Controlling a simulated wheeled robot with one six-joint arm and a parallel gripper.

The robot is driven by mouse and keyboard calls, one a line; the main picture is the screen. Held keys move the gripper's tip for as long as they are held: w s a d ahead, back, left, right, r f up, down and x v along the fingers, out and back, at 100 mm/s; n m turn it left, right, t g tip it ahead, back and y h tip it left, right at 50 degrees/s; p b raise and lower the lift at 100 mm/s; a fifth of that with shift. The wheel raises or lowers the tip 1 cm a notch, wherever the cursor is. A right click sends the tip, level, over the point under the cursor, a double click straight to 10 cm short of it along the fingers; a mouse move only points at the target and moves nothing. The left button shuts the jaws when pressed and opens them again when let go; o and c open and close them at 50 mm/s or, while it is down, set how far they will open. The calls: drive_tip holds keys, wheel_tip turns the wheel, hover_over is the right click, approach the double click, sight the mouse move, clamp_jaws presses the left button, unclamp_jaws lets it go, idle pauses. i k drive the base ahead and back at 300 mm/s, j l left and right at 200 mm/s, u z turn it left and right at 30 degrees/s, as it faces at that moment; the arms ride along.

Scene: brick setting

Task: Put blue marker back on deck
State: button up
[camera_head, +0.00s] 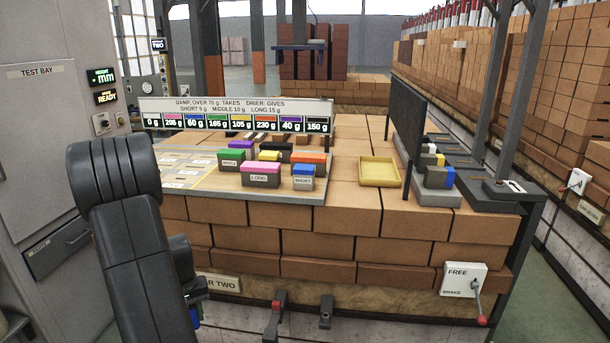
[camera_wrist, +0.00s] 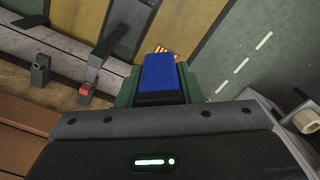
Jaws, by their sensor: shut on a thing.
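My gripper (camera_wrist: 160,84) is shut on a blue marker (camera_wrist: 158,72), with a green finger on each side of it. In the head view a bit of blue (camera_head: 195,316) shows low beside my arm, below the top of the brick stack; most of my gripper is hidden there. The brick deck (camera_head: 345,212) carries a board (camera_head: 225,183) with several coloured blocks. Among them are a blue-topped block marked SHORT (camera_head: 303,176), a pink-topped one marked LONG (camera_head: 260,175) and a green one (camera_head: 231,160).
A shallow yellow tray (camera_head: 379,171) lies right of the board. A dark upright panel (camera_head: 407,125) stands beside more blocks (camera_head: 439,177) on a grey base. A sign strip (camera_head: 235,114) stands behind the board. A brake box (camera_head: 463,281) and levers (camera_head: 326,312) stick out at the front.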

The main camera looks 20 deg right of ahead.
sight(344, 189)
drive_tip(key=l+u, duration=0.1)
drive_tip(key=l, duration=0.5)
drive_tip(key=k+l+u, duration=0.15)
drive_tip(key=l, duration=0.45)
drive_tip(key=l+u, duration=0.1)
drive_tip(key=l, duration=0.45)
drive_tip(key=k+l+u, duration=0.1)
drive_tip(key=l, duration=0.5)
drive_tip(key=k, duration=0.05)
